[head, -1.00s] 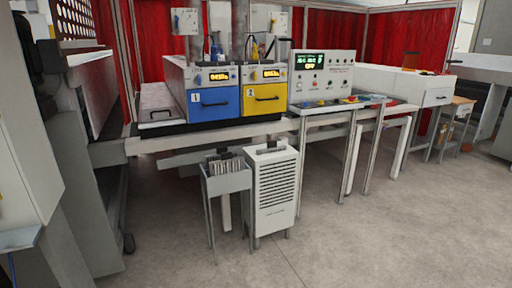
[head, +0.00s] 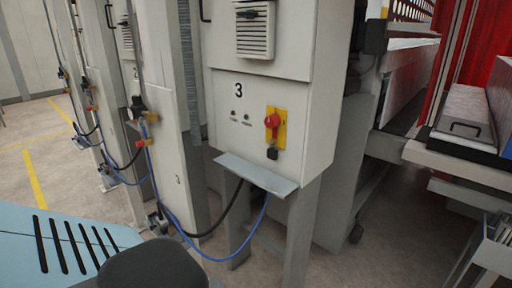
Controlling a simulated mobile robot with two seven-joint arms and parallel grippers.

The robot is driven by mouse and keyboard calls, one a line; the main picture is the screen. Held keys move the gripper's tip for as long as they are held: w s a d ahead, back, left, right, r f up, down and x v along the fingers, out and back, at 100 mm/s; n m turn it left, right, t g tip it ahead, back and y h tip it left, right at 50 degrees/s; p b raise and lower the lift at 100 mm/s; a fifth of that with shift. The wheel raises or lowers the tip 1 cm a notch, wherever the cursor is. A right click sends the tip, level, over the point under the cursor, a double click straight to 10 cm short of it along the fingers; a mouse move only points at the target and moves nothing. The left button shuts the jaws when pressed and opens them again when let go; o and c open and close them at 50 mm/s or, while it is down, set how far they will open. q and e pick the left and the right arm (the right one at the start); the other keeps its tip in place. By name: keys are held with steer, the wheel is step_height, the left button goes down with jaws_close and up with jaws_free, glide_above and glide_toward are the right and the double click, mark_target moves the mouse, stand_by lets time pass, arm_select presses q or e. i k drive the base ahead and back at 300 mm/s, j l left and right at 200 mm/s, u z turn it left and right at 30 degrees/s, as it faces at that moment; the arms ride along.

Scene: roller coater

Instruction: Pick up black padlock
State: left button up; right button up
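A small black padlock (head: 272,154) hangs on the front of the white cabinet marked 3 (head: 225,122). It sits just below a red rotary switch (head: 272,121) on a yellow plate (head: 284,128). It is small in the picture, and I cannot tell how its shackle is fastened. Neither of my grippers shows in the head view.
A grey shelf (head: 257,174) juts out below the padlock. Black and blue cables (head: 215,259) loop beneath it. More white cabinets with valves (head: 150,117) stand to the left. Open floor with yellow lines (head: 35,183) lies at far left.

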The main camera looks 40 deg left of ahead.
mark_target(271, 153)
steer(key=i+j+u, duration=0.15)
steer(key=i, duration=0.3)
steer(key=i+j+u, duration=0.1)
steer(key=i+j, duration=0.2)
steer(key=i, duration=0.1)
